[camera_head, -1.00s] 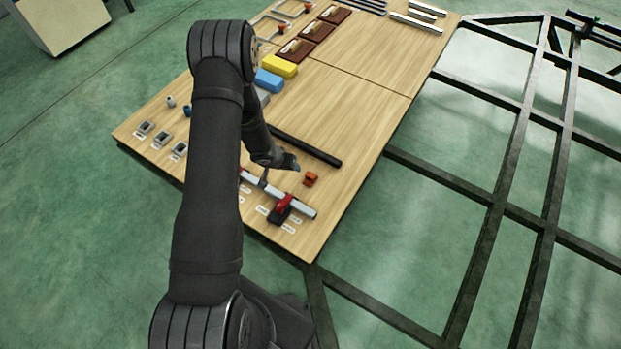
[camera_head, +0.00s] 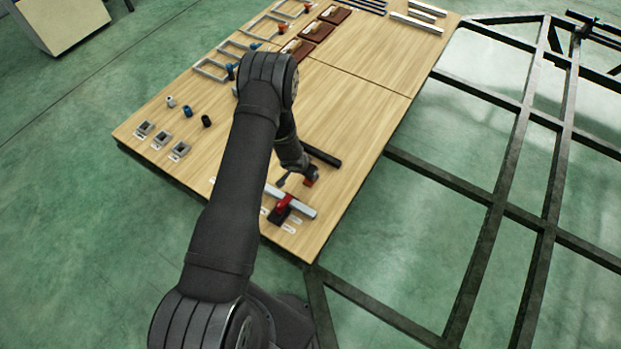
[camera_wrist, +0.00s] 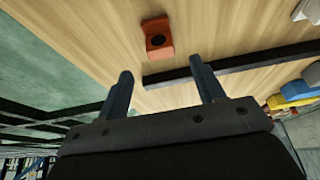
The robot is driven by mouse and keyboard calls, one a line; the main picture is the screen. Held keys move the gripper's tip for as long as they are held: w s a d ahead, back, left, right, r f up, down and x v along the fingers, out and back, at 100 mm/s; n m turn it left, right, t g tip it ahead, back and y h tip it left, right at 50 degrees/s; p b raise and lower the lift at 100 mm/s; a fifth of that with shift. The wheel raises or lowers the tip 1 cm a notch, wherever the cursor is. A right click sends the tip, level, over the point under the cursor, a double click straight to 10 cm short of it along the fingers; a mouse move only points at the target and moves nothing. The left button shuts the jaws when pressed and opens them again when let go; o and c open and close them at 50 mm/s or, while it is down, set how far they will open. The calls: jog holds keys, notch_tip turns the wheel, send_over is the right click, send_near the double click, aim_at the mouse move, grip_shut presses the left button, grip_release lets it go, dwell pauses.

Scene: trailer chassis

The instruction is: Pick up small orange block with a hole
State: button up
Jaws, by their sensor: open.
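The small orange block (camera_wrist: 158,38) with a dark hole lies on the wooden table in the wrist view, ahead of my fingertips. In the head view the orange block (camera_head: 309,183) shows only partly beside my wrist. My gripper (camera_wrist: 160,82) is open and empty, with its two blue-grey fingers apart. The block appears beyond the gap between them, not touching either finger. In the head view my gripper (camera_head: 297,182) is low over the table near the block, and its fingers are mostly hidden.
A long black bar (camera_head: 322,156) lies close to the block. A grey bar (camera_head: 292,201) and a red and black clamp-like part (camera_head: 282,208) lie nearer the table's front edge. The wooden table (camera_head: 350,110) has clear room behind. The dark chassis frame (camera_head: 450,180) stands to the right.

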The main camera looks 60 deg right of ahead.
jog(key=shift+x, duration=3.85)
jog(key=c, duration=1.1)
jog(key=shift+o, duration=0.2)
jog(key=shift+r, duration=0.1)
notch_tip(320, 180, up, 4)
jog(key=shift+d+r, duration=0.1)
jog(key=s+a+r, duration=0.2)
jog(key=s+r, duration=0.4)
jog(key=s, duration=0.5)
jog(key=shift+s+a+r, duration=0.15)
jog(key=shift+a+r, duration=0.05)
jog(key=shift+r, duration=0.15)
